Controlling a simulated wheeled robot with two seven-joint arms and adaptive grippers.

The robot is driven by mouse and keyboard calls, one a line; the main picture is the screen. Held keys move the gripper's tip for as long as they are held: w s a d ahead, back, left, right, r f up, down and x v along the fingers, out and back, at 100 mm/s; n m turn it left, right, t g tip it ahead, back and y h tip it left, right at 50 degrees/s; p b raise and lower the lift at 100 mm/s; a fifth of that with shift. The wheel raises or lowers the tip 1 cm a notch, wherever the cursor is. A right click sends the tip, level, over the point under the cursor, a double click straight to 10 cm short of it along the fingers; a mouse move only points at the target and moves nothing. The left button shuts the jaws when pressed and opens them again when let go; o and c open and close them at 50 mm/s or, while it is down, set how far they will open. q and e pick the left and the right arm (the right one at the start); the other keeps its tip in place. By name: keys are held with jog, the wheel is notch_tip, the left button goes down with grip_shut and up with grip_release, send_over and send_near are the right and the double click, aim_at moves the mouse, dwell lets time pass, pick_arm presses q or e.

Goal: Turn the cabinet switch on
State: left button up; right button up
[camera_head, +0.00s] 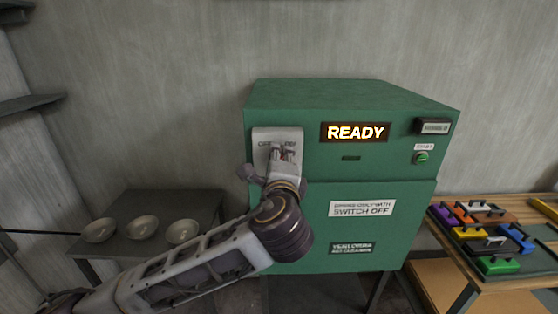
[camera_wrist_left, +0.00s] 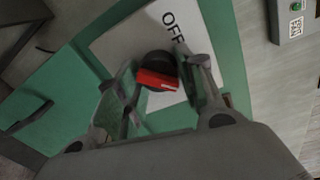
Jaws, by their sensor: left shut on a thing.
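The green cabinet (camera_head: 290,105) stands against the wall, with a lit display (camera_head: 355,132) reading READY. A pale switch plate (camera_head: 263,136) is at its upper left front. It also shows in the left wrist view (camera_wrist_left: 110,45), with the word OFF on it. The switch (camera_wrist_left: 158,80) has a red handle with a white mark on a dark round base. My left gripper (camera_head: 277,155) is at the plate and covers most of the switch in the head view. In the left wrist view, its fingers (camera_wrist_left: 160,88) are either side of the red handle, shut on it.
Three bowls (camera_head: 143,227) stand on a dark table at the left. A wooden table (camera_head: 515,210) at the right carries several coloured blocks (camera_head: 497,265). A green button (camera_head: 421,158) is at the cabinet's upper right. A sign (camera_head: 362,208) on the lower front mentions SWITCH OFF.

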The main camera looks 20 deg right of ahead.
pick_arm(q)
jog(key=o, duration=1)
jog(key=shift+s, duration=0.1)
jog(key=v, duration=1.1)
jog(key=shift+s, duration=0.4)
jog(key=shift+a, duration=0.15)
